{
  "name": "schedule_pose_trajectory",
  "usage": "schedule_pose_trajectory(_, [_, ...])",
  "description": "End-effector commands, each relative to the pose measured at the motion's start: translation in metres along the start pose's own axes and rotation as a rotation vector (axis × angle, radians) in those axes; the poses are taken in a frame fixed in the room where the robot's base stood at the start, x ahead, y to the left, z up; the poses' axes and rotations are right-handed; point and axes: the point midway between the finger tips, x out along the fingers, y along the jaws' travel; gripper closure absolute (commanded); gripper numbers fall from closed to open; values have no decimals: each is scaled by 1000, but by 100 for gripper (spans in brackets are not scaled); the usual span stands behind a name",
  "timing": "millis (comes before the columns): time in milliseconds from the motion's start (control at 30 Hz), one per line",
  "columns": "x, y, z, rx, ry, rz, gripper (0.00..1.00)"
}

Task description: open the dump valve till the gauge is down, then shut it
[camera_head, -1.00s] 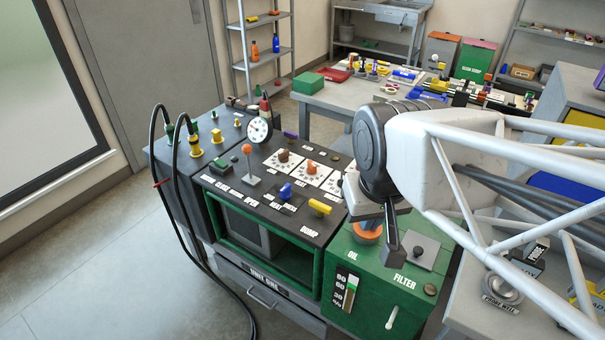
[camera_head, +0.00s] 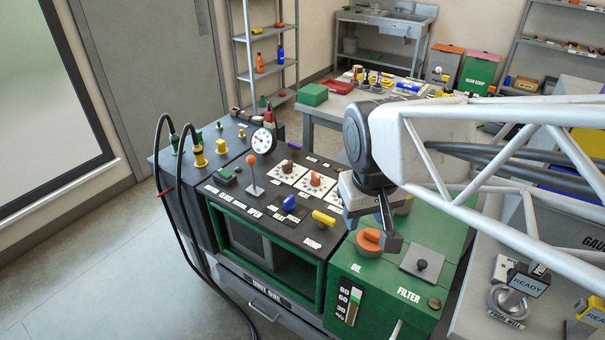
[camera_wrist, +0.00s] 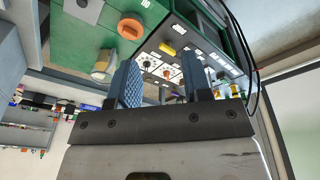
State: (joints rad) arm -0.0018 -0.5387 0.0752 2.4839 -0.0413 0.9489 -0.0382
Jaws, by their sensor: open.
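The dump valve's yellow handle (camera_head: 323,218) lies by the DUMP label on the dark top panel of the cart. It also shows in the wrist view (camera_wrist: 167,48), beyond the fingers. The round white gauge (camera_head: 263,139) stands upright at the back of the panel; its reading is too small to tell. My gripper (camera_head: 389,238) hangs over the green unit, right of the yellow handle and apart from it, near the orange oil cap (camera_head: 369,241). In the wrist view my gripper (camera_wrist: 162,82) has its two blue fingers apart with nothing between them.
An orange-knobbed lever (camera_head: 251,160), a blue handle (camera_head: 290,203) and several knobs stand close by on the panel. Black hoses (camera_head: 178,210) loop at the left. The filter cover (camera_head: 422,263) is right of the oil cap. A side bench (camera_head: 460,316) stands at right.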

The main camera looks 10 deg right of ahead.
Motion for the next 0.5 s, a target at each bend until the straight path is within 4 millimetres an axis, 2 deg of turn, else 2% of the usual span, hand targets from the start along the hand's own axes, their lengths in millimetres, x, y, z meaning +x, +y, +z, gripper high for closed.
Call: schedule_pose_trajectory(500, [39, 4, -79, -185, -135, 34, 55])
